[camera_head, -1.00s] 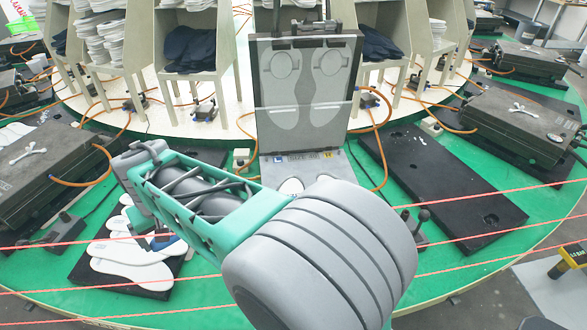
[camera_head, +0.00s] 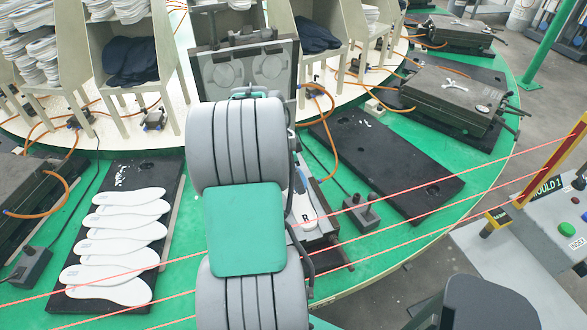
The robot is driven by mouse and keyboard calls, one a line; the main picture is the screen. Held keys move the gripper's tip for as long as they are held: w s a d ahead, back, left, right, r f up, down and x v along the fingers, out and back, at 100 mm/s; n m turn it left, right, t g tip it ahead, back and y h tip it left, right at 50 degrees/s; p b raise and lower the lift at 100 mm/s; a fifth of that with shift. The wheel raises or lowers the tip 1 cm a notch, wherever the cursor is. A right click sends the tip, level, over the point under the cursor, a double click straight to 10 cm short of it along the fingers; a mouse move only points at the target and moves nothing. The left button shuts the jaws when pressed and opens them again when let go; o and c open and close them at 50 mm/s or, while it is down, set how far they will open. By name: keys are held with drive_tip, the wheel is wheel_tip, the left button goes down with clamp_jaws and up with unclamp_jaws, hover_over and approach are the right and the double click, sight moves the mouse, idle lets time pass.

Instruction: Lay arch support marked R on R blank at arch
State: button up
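A white piece marked R (camera_head: 306,205) shows just right of my arm, on the lower part of the mould (camera_head: 328,226). It looks like the R blank, but only a part of it shows. My grey and teal arm links cover the middle of the view and hide the rest of the mould's lower part. The raised mould lid (camera_head: 268,70) stands behind my arm, with foot-shaped forms on it. I cannot make out an arch support marked R. My gripper is not visible, hidden behind the arm or out of frame.
Several white insoles (camera_head: 122,232) lie in a row on a black board (camera_head: 150,175) at left. A bare black board (camera_head: 385,165) and a closed mould (camera_head: 450,98) are at right. Orange hoses, a lever box (camera_head: 362,210) and red lines across the front surround the area.

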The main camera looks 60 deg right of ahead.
sight(296, 199)
drive_tip(key=shift+w+a+f+b, duration=0.1)
drive_tip(key=shift+b, duration=0.25)
wheel_tip(296, 199, down, 9)
drive_tip(key=b, duration=0.7)
drive_tip(key=shift+r, duration=0.2)
drive_tip(key=o, duration=1)
drive_tip(key=shift+r, duration=0.1)
drive_tip(key=v, duration=0.7)
drive_tip(key=shift+r, duration=0.35)
drive_tip(key=shift+w+a, duration=0.15)
